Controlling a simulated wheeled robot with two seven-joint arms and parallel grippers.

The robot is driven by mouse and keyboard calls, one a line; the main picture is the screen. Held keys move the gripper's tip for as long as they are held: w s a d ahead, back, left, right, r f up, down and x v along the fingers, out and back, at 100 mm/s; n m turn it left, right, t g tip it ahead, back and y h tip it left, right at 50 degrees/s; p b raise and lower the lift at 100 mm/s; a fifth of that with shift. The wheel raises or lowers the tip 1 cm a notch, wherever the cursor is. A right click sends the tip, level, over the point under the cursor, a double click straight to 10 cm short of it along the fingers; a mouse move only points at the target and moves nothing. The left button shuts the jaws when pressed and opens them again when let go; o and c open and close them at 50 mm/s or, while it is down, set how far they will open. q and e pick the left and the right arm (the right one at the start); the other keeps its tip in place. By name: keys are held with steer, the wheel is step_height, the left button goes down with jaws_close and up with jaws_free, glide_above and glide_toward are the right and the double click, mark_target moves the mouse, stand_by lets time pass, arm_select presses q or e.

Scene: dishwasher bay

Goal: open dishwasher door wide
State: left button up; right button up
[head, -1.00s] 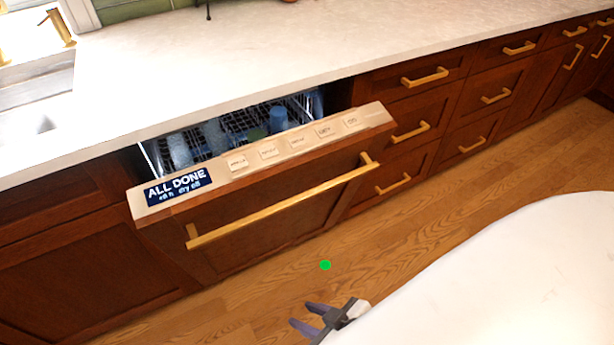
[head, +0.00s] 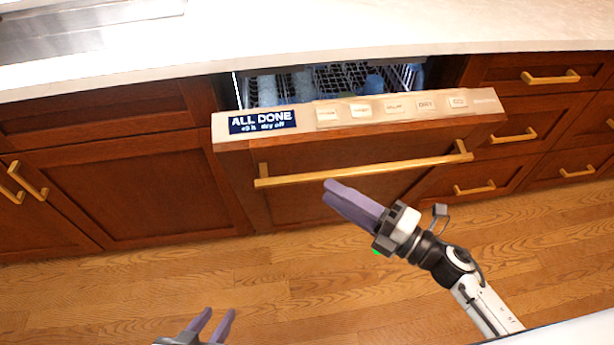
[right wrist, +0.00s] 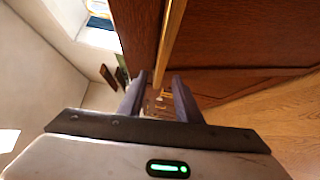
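The dishwasher door (head: 360,148) is ajar, its top tilted out from the counter, and a dark gap shows behind it. Its light top edge carries buttons and an "ALL DONE" display (head: 262,121). A long gold handle (head: 400,167) runs across its front. My right gripper (head: 332,188) is just below the handle's middle. In the right wrist view its two fingers (right wrist: 156,95) are apart, with the handle (right wrist: 172,40) lined up between the tips; contact cannot be told. My left gripper (head: 216,318) is open and empty, low over the floor, away from the door.
The rack (head: 340,78) with cups shows inside the gap. The white counter (head: 400,30) is above, with a sink (head: 80,30) at the left. Cabinets (head: 130,190) and drawers with gold handles flank the door. The wood floor (head: 120,290) before it is clear.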

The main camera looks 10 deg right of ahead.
mark_target(307, 176)
steer(key=x, duration=0.7)
steer(key=shift+w+a, duration=0.25)
steer(key=shift+a, duration=0.05)
jaws_close()
